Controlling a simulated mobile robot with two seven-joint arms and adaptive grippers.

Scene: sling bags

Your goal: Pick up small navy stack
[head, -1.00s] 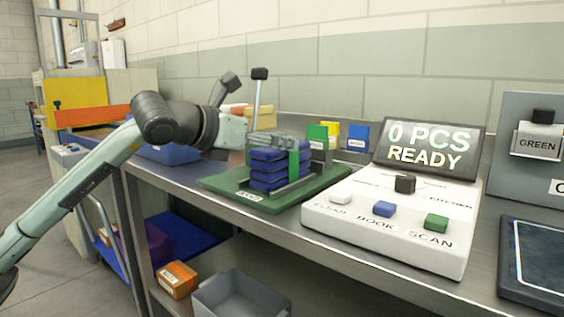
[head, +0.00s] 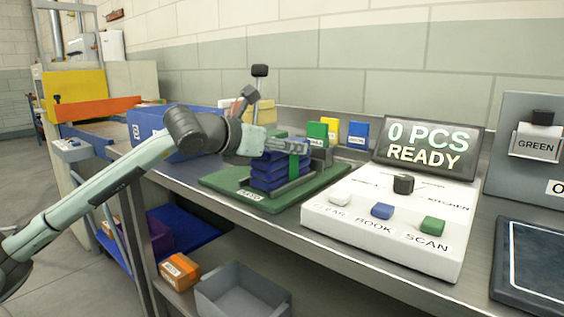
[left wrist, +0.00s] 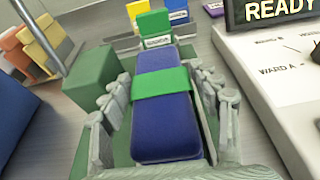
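The small navy stack (head: 268,180) is several folded dark blue pieces with a green band around them. It sits on a green base (head: 225,188) on the metal bench. In the left wrist view the stack (left wrist: 168,130) lies lengthwise below the camera, its green band (left wrist: 160,86) across it. My left gripper (head: 284,147) is at the top of the stack. In the left wrist view its jointed fingers (left wrist: 163,95) stand on both sides of the stack, with a visible gap on the left side. It looks open. My right gripper is in neither view.
A white console (head: 385,225) with buttons stands right of the base, below a screen reading "0 PCS READY" (head: 428,146). Green, yellow and blue labelled blocks (head: 330,130) stand behind. A blue bin (head: 150,130) is to the left. A grey bin (head: 240,296) is on the lower shelf.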

